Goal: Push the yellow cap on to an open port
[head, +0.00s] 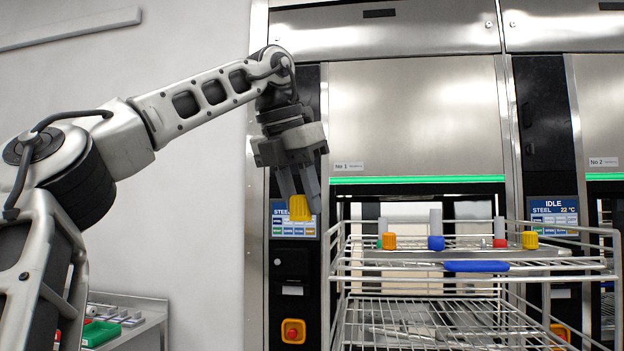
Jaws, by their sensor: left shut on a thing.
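The yellow cap (299,208) is between the finger ends of my left gripper (299,189), which is shut on it. The gripper points down, and the cap is in the air to the left of the wire rack and above its top level. On the rack's top shelf (540,253) stand several grey upright cylinders, one (436,221) behind or above a blue piece (436,243) and one (499,228) above a red piece (500,243). An orange piece (389,241) and another yellow piece (529,240) sit there too. Which ports are open I cannot tell. My right gripper is out of view.
The wire rack (337,280) stands before washer No 1 (415,120), whose door is raised with a green strip below. A blue handle (476,266) is on the rack's front. A side table (135,330) with a green bin (100,333) is lower left.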

